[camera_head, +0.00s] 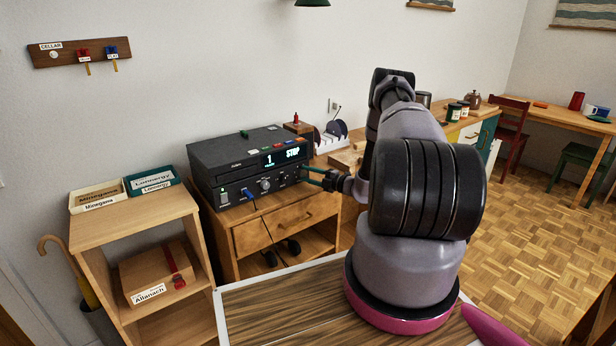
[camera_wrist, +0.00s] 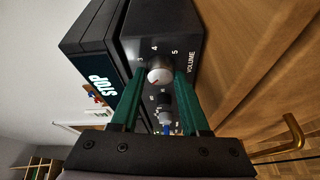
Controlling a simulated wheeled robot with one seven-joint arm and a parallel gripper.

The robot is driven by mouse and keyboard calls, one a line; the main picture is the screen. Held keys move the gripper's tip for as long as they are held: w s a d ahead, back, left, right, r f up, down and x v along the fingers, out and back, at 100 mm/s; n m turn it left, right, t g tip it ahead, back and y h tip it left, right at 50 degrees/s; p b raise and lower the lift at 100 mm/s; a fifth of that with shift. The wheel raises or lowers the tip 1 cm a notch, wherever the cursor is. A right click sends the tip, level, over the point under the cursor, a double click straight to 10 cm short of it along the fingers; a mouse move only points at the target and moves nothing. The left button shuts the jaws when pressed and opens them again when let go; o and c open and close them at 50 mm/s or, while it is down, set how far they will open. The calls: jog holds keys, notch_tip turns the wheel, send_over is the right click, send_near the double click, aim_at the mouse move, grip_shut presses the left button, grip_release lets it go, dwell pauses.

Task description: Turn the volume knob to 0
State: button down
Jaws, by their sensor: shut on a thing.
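The volume knob (camera_wrist: 160,76) is a small silver knob on the front of a black player (camera_head: 245,165), which also shows in the wrist view (camera_wrist: 158,32). Printed numbers 3, 4 and 5 and the word VOLUME (camera_wrist: 191,62) show around it; the 0 cannot be made out. Where the knob's pointer stands is too small to tell. My gripper (camera_wrist: 161,75) has green fingers, one on each side of the knob, and is shut on it. In the head view my gripper (camera_head: 312,177) reaches the right end of the player's front, and the knob is hard to make out there.
The player stands on a wooden cabinet (camera_head: 250,238) with a drawer; its brass handle (camera_wrist: 293,130) shows near my gripper. Other knobs (camera_head: 265,184) and a blue plug (camera_head: 248,194) with a hanging cable sit left of my gripper. Trays (camera_head: 150,180) stand on the left shelf.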

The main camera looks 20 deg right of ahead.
jog(key=n+g+h, duration=0.1)
jog(key=n, duration=0.3)
jog(key=shift+s+r, duration=0.1)
jog(key=n+h, duration=0.1)
jog(key=n, duration=0.1)
jog(key=shift+a+r+n+g+h, duration=0.1)
jog(key=shift+r+n+g+h, duration=0.05)
jog(key=shift+n+g+h, duration=0.2)
jog(key=n+h, duration=0.1)
jog(key=n, duration=0.1)
jog(key=n+h, duration=0.1)
jog(key=n, duration=0.1)
jog(key=shift+s+a+h, duration=0.1)
jog(key=shift+a+h, duration=0.1)
jog(key=shift+h, duration=0.15)
jog(key=shift+n+h, duration=1)
jog(key=shift+n, duration=0.15)
jog(key=shift+r, duration=0.1)
jog(key=shift+c, duration=2)
grip_release()
